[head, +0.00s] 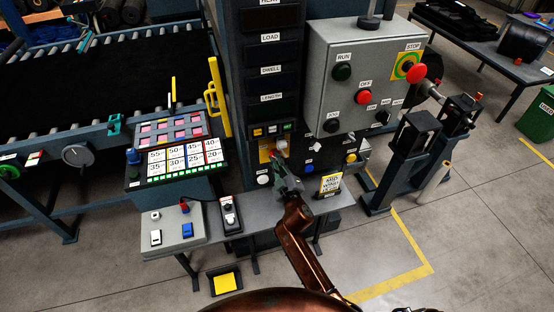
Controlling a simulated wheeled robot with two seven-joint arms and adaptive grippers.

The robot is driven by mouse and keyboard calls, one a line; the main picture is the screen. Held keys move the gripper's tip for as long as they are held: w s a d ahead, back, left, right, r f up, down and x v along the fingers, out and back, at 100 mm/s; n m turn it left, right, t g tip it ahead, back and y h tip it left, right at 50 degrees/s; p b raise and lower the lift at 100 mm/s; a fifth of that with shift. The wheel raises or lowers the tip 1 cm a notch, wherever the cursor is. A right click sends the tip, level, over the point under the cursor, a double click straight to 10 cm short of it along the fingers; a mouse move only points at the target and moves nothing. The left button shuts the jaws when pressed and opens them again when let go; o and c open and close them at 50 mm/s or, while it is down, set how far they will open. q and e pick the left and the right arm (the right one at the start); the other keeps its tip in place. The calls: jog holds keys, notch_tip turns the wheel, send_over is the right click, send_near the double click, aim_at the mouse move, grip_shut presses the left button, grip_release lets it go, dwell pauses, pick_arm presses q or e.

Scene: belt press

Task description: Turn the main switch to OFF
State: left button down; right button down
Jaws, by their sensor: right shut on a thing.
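The main switch (265,155) shows as a yellow plate with a red part, low on the dark column below a row of small buttons. My right gripper (279,162) reaches up to it from below, at its right side, and is shut on its red handle. The gripper covers part of the switch, so I cannot read the handle's angle or the ON and OFF marks. My left gripper is not in view.
A grey control box (355,80) with a red stop button (416,73) juts out above right. A keypad panel (180,155) stands to the left. A narrow grey shelf (265,208) with a small black remote (230,214) lies below the gripper.

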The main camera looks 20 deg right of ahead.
jog(key=shift+n, duration=0.3)
jog(key=c, duration=2)
grip_release()
jog(key=shift+a, duration=0.1)
jog(key=s, duration=1.2)
jog(key=shift+d, duration=0.25)
